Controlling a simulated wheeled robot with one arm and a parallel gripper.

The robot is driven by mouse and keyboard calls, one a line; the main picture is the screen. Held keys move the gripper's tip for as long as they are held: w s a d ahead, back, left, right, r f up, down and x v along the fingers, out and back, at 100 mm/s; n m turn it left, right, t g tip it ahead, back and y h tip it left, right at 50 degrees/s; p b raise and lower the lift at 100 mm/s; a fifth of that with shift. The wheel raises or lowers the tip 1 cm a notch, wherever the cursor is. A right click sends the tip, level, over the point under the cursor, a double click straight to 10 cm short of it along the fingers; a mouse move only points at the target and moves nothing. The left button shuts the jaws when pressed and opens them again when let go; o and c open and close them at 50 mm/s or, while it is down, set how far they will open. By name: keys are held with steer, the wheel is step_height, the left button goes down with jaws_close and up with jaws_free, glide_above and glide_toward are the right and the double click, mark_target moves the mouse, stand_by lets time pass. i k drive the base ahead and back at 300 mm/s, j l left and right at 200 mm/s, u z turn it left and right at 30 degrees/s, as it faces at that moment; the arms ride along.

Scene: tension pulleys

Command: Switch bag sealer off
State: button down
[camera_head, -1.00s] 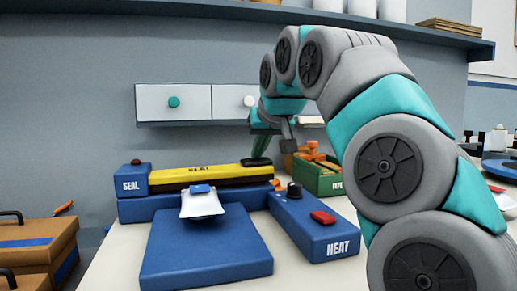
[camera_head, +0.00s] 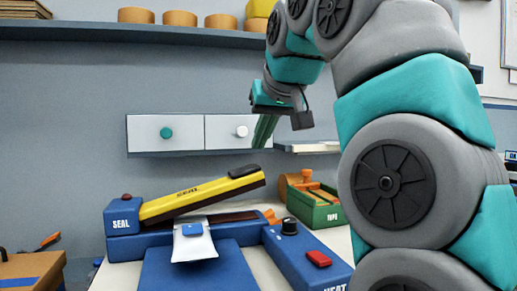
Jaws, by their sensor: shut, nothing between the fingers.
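The blue bag sealer (camera_head: 130,246) stands on the white table. Its yellow sealing arm (camera_head: 205,193) is tilted up, with the right end raised. A small white bag (camera_head: 194,243) with a blue patch lies at the front of the sealing strip. The blue control box (camera_head: 300,262) marked HEAT carries a red switch (camera_head: 319,258) and a black knob (camera_head: 289,226). I cannot tell the red switch's position. My gripper (camera_head: 262,138) is above and behind the box, in front of the drawers, with greenish fingers pointing down. It is shut and touches nothing visible.
A green tape dispenser (camera_head: 316,206) stands right of the sealer. Wall drawers (camera_head: 165,133) with a green knob and a white knob hang behind it. A shelf (camera_head: 90,31) runs above. A cardboard box (camera_head: 30,270) is at lower left.

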mark_target(319, 258)
steer(key=k+l, duration=0.25)
steer(key=k, duration=0.2)
steer(key=k+l, duration=0.25)
steer(key=k, duration=0.25)
